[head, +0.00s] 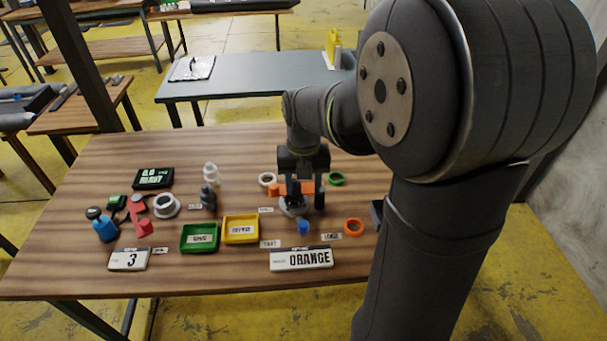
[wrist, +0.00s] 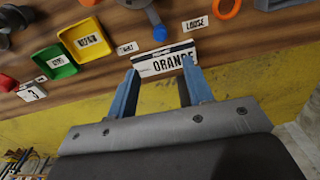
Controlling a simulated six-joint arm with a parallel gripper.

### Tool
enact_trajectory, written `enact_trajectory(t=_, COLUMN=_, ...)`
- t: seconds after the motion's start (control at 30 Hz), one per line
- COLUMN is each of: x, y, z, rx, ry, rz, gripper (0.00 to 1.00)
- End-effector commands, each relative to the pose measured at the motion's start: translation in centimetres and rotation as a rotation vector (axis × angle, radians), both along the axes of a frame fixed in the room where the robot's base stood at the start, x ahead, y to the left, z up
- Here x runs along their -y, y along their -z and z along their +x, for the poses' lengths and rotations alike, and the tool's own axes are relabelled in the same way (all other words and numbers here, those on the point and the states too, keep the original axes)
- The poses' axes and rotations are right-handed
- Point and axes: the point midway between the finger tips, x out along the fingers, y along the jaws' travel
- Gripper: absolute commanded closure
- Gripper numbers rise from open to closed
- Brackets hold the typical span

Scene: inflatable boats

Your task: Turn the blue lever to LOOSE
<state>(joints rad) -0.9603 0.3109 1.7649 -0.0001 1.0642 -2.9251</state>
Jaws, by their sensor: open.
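The blue lever's blue end (head: 303,227) points toward the table's front edge. Its grey pivot is partly hidden behind my gripper in the head view. In the wrist view the blue end (wrist: 160,34) and part of a grey shaft show at the top. The LOOSE label (head: 331,236) is to the right of the blue end. A small label (head: 270,243), which seems to read TIGHT, is to its left. My gripper (head: 305,197) is open, pointing down above the lever area. In the wrist view both blue fingers stand apart with nothing held between them.
A white ORANGE sign (head: 301,259) lies in front of the lever. An orange ring (head: 353,227) lies to the right, and a yellow tray (head: 240,229) and green tray (head: 199,238) to the left. An orange block (head: 277,190) and white ring (head: 267,179) are behind.

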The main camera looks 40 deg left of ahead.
Motion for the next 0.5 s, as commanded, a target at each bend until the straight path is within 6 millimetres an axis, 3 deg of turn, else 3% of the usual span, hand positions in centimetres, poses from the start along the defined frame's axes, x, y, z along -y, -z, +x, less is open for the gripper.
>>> enact_trajectory(t=0.2, x=0.0, y=-2.6, z=0.0, rx=0.001, ry=0.000, rz=0.001, gripper=0.53)
enact_trajectory(t=0.5, x=0.0, y=-3.1, z=0.0, rx=-0.001, ry=0.000, rz=-0.001, gripper=0.53)
